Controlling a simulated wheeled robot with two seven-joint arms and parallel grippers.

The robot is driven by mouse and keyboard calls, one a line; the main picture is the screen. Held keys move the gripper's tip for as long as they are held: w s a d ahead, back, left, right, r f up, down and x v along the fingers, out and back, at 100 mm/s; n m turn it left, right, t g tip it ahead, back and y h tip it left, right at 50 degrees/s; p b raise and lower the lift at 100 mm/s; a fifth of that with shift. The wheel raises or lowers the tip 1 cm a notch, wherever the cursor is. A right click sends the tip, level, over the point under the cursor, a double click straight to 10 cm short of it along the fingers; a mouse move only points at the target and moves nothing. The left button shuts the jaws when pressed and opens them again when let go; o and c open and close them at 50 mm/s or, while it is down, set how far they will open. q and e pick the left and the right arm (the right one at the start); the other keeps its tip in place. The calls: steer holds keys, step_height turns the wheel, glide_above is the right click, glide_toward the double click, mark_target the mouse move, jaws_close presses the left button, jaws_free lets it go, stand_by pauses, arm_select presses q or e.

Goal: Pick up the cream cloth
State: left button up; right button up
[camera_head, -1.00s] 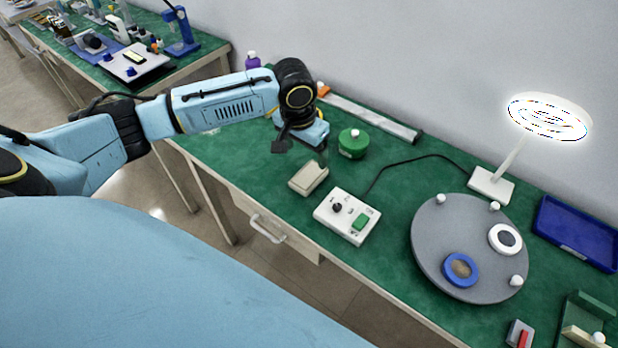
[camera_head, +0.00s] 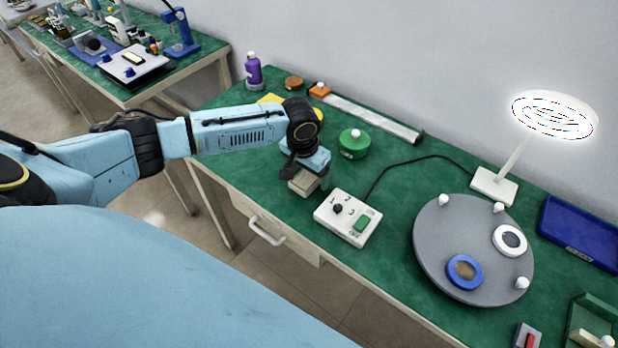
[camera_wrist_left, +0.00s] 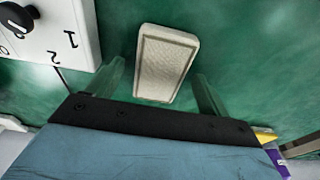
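The cream cloth (camera_head: 303,187) is a small folded, rectangular pad on the green table, near its front edge. In the left wrist view the cloth (camera_wrist_left: 165,62) shows a textured top and a raised border. My left gripper (camera_head: 308,178) is above the cloth and partly covers it in the head view. In the left wrist view the gripper (camera_wrist_left: 161,85) is open, with one finger on each side of the near end of the cloth and nothing between them that is clearly gripped. My right gripper is out of view.
A white control box (camera_head: 348,217) with a knob and green button stands just right of the cloth. A green canister (camera_head: 354,144) is behind it. A grey turntable (camera_head: 440,238), a lamp (camera_head: 494,186) and a blue tray (camera_head: 580,235) are further right. A purple bottle (camera_head: 253,72) stands behind my arm.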

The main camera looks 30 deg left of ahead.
mark_target(308, 176)
arm_select(q)
steer(key=c, duration=1)
steer(key=shift+r, duration=0.1)
step_height(308, 176, up, 10)
steer(key=p, duration=0.1)
steer(key=shift+p, duration=0.35)
